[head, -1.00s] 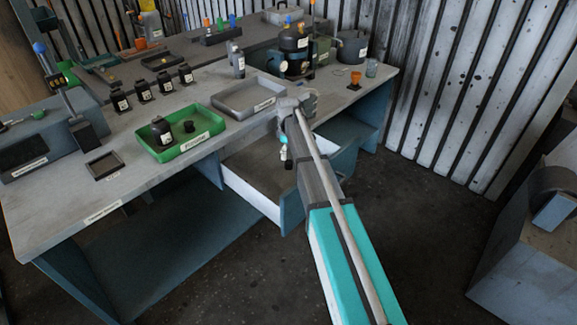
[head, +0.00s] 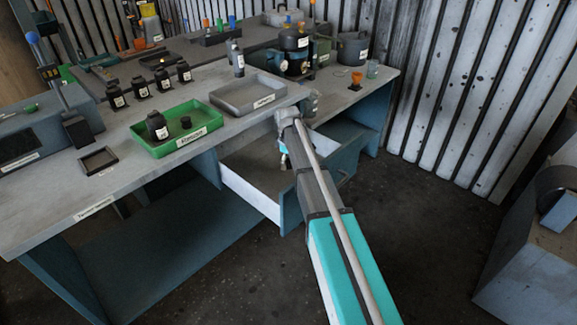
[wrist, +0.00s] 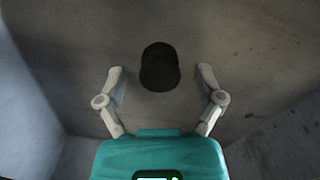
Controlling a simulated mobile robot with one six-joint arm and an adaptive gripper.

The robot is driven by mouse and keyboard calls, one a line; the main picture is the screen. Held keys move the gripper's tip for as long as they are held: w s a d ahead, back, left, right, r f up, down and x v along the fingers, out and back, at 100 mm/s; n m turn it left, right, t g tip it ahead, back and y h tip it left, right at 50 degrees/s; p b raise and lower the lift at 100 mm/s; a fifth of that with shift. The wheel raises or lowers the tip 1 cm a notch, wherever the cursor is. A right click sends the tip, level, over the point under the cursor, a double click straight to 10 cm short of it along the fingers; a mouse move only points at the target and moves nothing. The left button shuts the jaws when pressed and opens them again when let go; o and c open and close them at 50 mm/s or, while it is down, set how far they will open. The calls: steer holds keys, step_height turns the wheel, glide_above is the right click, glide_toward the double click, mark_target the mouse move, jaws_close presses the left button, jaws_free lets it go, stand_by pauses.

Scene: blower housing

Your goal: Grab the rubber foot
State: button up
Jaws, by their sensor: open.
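A short black cylinder, which looks like the rubber foot (wrist: 160,67), lies on the grey floor of the open drawer in the wrist view. My gripper (wrist: 160,70) is open, with one pale finger on each side of the foot in the picture. There are gaps between the fingers and the foot, and nothing is held. How far the fingertips are above it is hard to tell. In the head view, my arm reaches down into the drawer (head: 248,191) and hides most of the gripper and the foot.
The drawer's walls surround my gripper. The workbench top (head: 130,200) overhangs the drawer's back. On it stand a green tray (head: 178,141) with a black bottle (head: 156,125) and a small black round piece (head: 186,122), a grey tray (head: 248,105) and several dark bottles.

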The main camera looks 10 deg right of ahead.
mark_target(288, 160)
stand_by(0.4)
steer(key=c, duration=1)
steer(key=shift+r, duration=0.2)
steer(key=shift+c, duration=0.2)
step_height(288, 160, up, 3)
steer(key=p, duration=0.3)
steer(key=shift+f, duration=0.15)
steer(key=s+a+r+p, duration=0.5)
steer(key=s+r+p, duration=0.5)
steer(key=s, duration=0.3)
